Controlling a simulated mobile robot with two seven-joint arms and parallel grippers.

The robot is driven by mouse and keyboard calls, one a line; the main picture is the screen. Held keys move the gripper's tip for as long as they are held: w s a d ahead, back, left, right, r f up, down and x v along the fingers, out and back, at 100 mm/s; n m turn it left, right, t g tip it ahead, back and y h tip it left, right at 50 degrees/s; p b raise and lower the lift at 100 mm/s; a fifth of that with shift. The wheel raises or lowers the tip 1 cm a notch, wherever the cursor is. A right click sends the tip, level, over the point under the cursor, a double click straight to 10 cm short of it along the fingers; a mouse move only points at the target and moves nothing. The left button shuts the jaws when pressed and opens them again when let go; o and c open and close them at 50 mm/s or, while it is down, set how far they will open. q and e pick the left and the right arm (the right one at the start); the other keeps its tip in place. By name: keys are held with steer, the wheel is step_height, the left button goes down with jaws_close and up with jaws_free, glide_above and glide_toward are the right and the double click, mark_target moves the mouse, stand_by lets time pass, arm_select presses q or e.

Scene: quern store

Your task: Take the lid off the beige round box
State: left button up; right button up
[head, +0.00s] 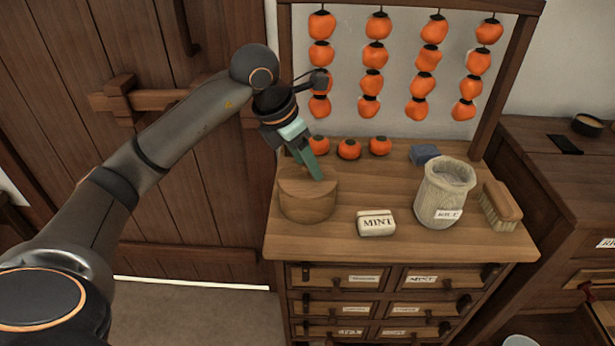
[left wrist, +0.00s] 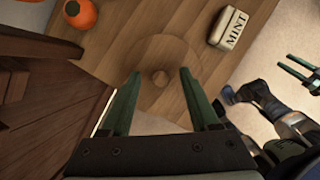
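The beige round box (head: 307,200) is a low wooden drum at the left end of the cabinet top, with its lid on. My left gripper (head: 311,172) points down over the lid. Contact with the lid cannot be told. My right gripper (left wrist: 302,71) shows at that view's right edge, open and empty.
A MINT block (head: 376,223), a pale sack-like jar (head: 443,195), a brush (head: 500,206) and a blue block (head: 424,154) stand to the right. Loose persimmons (head: 349,149) lie behind the box. Hanging persimmons (head: 372,83) are above. The front middle of the top (head: 345,246) is clear.

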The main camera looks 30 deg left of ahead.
arm_select(q)
jaws_close()
steer(key=shift+r, duration=0.1)
stand_by(0.6)
